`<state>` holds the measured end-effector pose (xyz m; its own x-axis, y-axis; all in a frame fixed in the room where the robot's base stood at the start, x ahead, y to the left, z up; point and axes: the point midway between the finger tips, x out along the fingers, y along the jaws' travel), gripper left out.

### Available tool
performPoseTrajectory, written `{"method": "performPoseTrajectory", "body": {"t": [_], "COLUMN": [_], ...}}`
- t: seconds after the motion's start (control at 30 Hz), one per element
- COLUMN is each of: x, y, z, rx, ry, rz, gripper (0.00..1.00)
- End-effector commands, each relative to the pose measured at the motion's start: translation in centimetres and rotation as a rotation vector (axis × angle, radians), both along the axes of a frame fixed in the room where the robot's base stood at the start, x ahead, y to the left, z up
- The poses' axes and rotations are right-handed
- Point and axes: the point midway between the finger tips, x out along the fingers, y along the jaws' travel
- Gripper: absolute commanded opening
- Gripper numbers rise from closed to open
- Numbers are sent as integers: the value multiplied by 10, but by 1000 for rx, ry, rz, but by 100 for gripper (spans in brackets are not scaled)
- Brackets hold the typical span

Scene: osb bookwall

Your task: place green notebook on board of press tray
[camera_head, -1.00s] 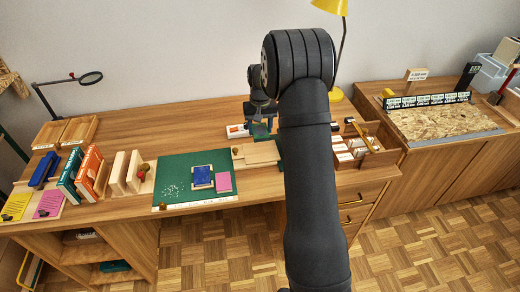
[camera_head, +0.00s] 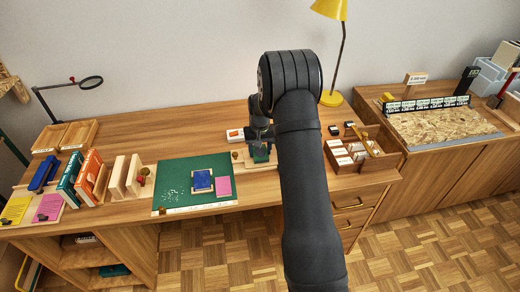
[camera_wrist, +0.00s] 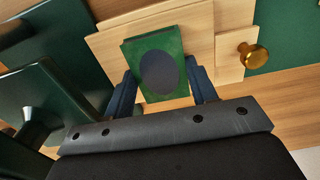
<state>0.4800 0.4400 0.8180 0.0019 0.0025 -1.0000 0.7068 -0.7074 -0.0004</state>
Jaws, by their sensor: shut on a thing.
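The green notebook (camera_wrist: 155,62), with a dark oval on its cover, is held between the two fingers of my gripper (camera_wrist: 162,88). In the head view the notebook (camera_head: 261,154) shows as a small green patch under my gripper (camera_head: 260,147). The pale wooden board of the press tray (camera_wrist: 112,46) lies beneath the notebook in the wrist view. Its left part (camera_head: 245,164) shows in the head view, the rest partly behind my arm. A brass knob (camera_wrist: 253,57) stands on the tray. I cannot tell whether the notebook touches the board.
A green cutting mat (camera_head: 172,172) with a blue book (camera_head: 202,180) and pink notebook (camera_head: 223,187) lies left. A divided wooden box (camera_head: 345,166) stands right of my arm. A yellow lamp (camera_head: 333,98) stands behind. Dark green parts (camera_wrist: 50,95) fill the wrist view's left.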

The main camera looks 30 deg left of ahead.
Motion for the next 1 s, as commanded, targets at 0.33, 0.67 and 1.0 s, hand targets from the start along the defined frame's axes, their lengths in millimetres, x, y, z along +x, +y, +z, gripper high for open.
{"method": "performPoseTrajectory", "body": {"t": [0.33,0.67,1.0], "x": [0,0,0], "y": [0,0,0], "z": [0,35,103], "rx": [0,3,1], "ry": [0,-3,-1], "rz": [0,0,0], "gripper": [74,74,74]}}
